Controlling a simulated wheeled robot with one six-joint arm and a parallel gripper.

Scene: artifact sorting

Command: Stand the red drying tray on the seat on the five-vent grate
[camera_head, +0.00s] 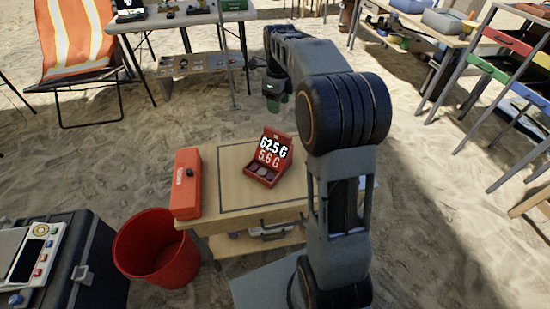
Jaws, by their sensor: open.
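My gripper (277,103) hangs at the end of my raised arm, above the sand beyond the small wooden table. Its greenish fingertips point down and are small and dark here. It is open, with nothing seen held in it. I cannot make out a red drying tray on a seat. The orange striped chair (75,42) at the far left has no tray visible on it. I cannot make out a five-vent grate. My arm hides part of the scene at centre right.
The wooden table (225,160) bears a red display case (262,172) reading "62.5 G" and "5.6 G", and a red box (186,184). A red bucket (140,270) and black case (95,275) stand left. A rack with coloured slats (480,65) stands right. Open sand lies between.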

